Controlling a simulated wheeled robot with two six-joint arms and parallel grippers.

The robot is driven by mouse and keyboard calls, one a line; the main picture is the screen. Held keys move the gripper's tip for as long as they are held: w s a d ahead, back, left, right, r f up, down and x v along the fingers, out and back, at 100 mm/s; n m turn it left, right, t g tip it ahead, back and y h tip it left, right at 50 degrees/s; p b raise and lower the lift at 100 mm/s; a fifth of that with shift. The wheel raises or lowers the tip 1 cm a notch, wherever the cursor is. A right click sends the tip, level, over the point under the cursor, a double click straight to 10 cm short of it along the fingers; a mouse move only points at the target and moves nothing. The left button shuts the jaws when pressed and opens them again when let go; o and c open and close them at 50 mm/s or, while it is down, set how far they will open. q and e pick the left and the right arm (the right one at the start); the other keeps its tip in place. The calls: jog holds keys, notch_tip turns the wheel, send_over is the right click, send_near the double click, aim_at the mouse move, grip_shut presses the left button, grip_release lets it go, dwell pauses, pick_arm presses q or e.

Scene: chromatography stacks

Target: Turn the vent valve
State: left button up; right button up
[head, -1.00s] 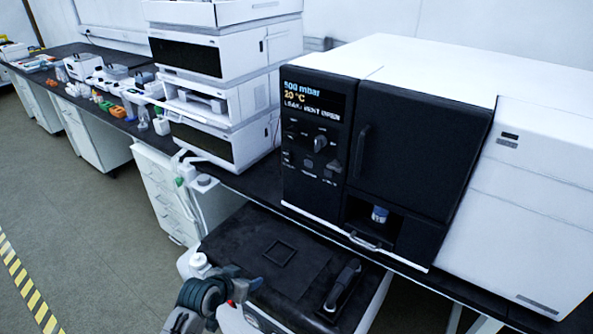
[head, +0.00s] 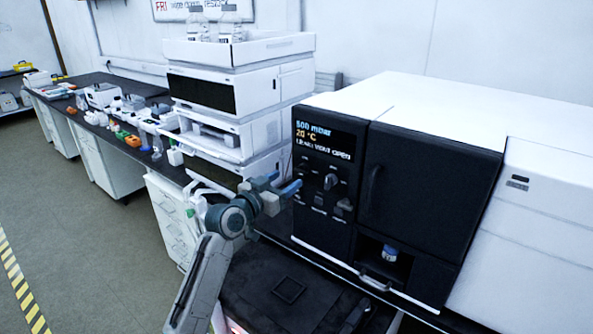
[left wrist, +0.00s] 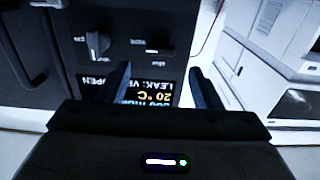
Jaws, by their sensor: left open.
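The black control panel (head: 322,215) is on the front of the white and black instrument; its display (head: 324,140) reads 500 mbar, 20 °C and a vent-open line. Below it is a grey knob (head: 331,181), also in the left wrist view (left wrist: 97,44), with a smaller dark control (left wrist: 160,47) beside it. The labels are too blurred to show which is the vent valve. My left gripper (head: 281,184) is open and empty, just left of the panel. In the left wrist view its fingers (left wrist: 161,76) spread before the display, apart from the knob. My right gripper is out of view.
A dark door with a handle (head: 374,184) is right of the panel. Below it a vial with a blue cap (head: 390,253) sits in a recess. A white module stack (head: 240,128) stands close behind my left gripper. A dark tray (head: 265,272) lies below.

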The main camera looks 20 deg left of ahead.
aim_at(298, 172)
pick_arm(q)
jog(key=p+x, duration=0.1)
jog(key=x, duration=0.5)
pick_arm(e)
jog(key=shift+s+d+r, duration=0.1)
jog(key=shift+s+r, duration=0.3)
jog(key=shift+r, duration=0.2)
pick_arm(q)
jog(key=shift+c, duration=0.7)
jog(key=c, duration=0.9)
jog(key=shift+o, duration=0.3)
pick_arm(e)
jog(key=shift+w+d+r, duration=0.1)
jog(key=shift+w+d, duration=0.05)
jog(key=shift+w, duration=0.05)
